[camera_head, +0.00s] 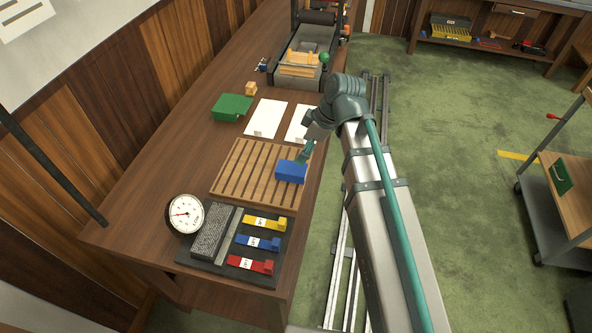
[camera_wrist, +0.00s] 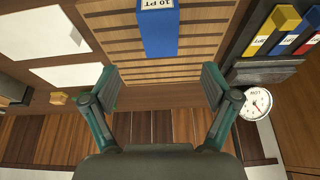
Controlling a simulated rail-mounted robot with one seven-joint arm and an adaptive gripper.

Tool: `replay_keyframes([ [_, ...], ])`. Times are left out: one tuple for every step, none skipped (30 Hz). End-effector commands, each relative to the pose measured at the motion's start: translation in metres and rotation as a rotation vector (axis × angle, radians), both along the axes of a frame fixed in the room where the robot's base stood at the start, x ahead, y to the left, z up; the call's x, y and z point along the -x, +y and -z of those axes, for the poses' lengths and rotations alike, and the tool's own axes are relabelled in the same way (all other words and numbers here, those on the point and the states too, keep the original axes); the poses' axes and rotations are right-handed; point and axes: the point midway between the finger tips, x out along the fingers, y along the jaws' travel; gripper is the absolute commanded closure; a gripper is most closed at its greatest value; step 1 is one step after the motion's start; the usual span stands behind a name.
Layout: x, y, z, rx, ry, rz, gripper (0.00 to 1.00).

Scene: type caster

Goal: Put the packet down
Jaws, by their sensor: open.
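A blue packet (camera_head: 291,171) with a white label reading "10 PT" lies on the right part of a slatted wooden rack (camera_head: 232,178) on the bench. In the wrist view the blue packet (camera_wrist: 158,32) is at the top centre, with the slats of the rack (camera_wrist: 195,62) around it. My gripper (camera_wrist: 159,84) is open and empty, its two fingers spread wide. The packet is beyond the fingertips in that view, not between them. In the head view my gripper (camera_head: 304,157) is just behind the packet, and its fingers are mostly hidden.
A dial gauge (camera_head: 185,214) and a dark tray (camera_head: 190,258) with yellow, blue and red pieces stand at the near end. Beyond the rack are white sheets (camera_head: 264,117), a green box (camera_head: 231,107), a small wooden block (camera_head: 251,88) and a press-like machine (camera_head: 300,60).

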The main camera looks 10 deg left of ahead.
Motion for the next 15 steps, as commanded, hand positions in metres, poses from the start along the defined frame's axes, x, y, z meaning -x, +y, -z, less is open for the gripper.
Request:
replay_keyframes([
  [0.001, 0.000, 0.001, 0.003, -0.004, -0.022, 0.14],
  [0.000, 0.000, 0.002, 0.004, -0.009, -0.031, 0.14],
  [0.000, 0.001, 0.004, 0.003, -0.012, -0.037, 0.14],
  [0.000, 0.002, 0.006, 0.003, -0.014, -0.040, 0.14],
  [0.000, 0.003, 0.009, 0.004, -0.014, -0.041, 0.14],
  [0.000, 0.005, 0.012, 0.004, -0.013, -0.041, 0.14],
  [0.000, 0.006, 0.016, 0.004, -0.013, -0.041, 0.14],
  [0.000, 0.008, 0.019, 0.004, -0.014, -0.041, 0.14],
  [0.000, 0.010, 0.024, 0.004, -0.014, -0.040, 0.14],
  [0.000, 0.011, 0.028, 0.005, -0.014, -0.040, 0.14],
  [-0.001, 0.012, 0.031, 0.004, -0.014, -0.039, 0.14],
  [-0.001, 0.014, 0.036, 0.004, -0.014, -0.038, 0.14],
  [-0.001, 0.015, 0.039, 0.004, -0.014, -0.038, 0.14],
  [-0.001, 0.016, 0.041, 0.004, -0.014, -0.038, 0.14],
  [-0.002, 0.018, 0.045, 0.004, -0.015, -0.038, 0.14],
])
